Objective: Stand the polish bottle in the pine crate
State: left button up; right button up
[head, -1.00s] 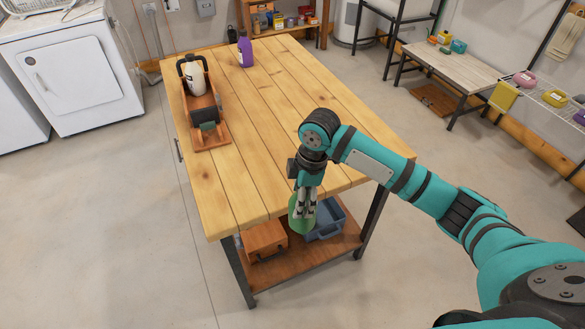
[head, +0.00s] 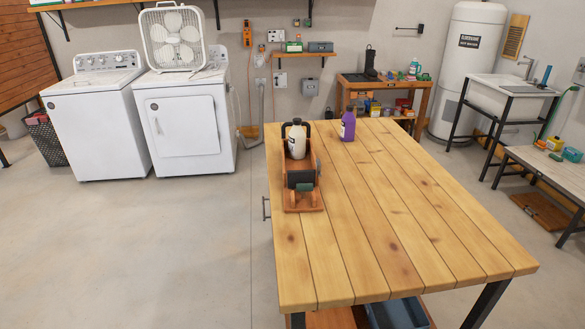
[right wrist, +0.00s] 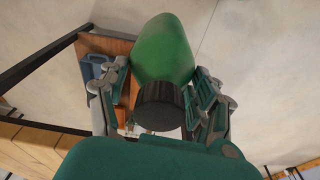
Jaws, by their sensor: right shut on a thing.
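A green bottle (right wrist: 163,50) with a dark cap (right wrist: 160,106) shows close up in the right wrist view. My right gripper (right wrist: 163,74) is shut on it, with a finger on each side. Its label is not visible. On the far left part of the workbench in the head view, a reddish-brown wooden carrier (head: 291,205) with a dark handle holds a white bottle (head: 297,142). I cannot tell whether this carrier is the pine crate. Neither gripper shows in the head view, and my left gripper is in no current view.
A purple bottle (head: 347,126) stands on the workbench (head: 400,215) near its far edge. The middle and near part of the benchtop are clear. A blue bin (head: 398,314) sits on the lower shelf. Open floor (head: 150,250) lies left of the bench.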

aim_at(299, 167)
jog(key=i+j, duration=0.15)
jog(key=j, duration=0.25)
jog(key=i+j+z, duration=0.15)
jog(key=j, duration=0.2)
jog(key=i+j, duration=0.1)
jog(key=j, duration=0.3)
jog(key=i+j+z, duration=0.15)
jog(key=j, duration=0.7)
jog(key=i+j+z, duration=0.15)
jog(key=i+j, duration=0.2)
jog(key=i, duration=0.2)
jog(key=i+j+z, duration=0.15)
jog(key=i+j, duration=0.25)
jog(key=i, duration=0.15)
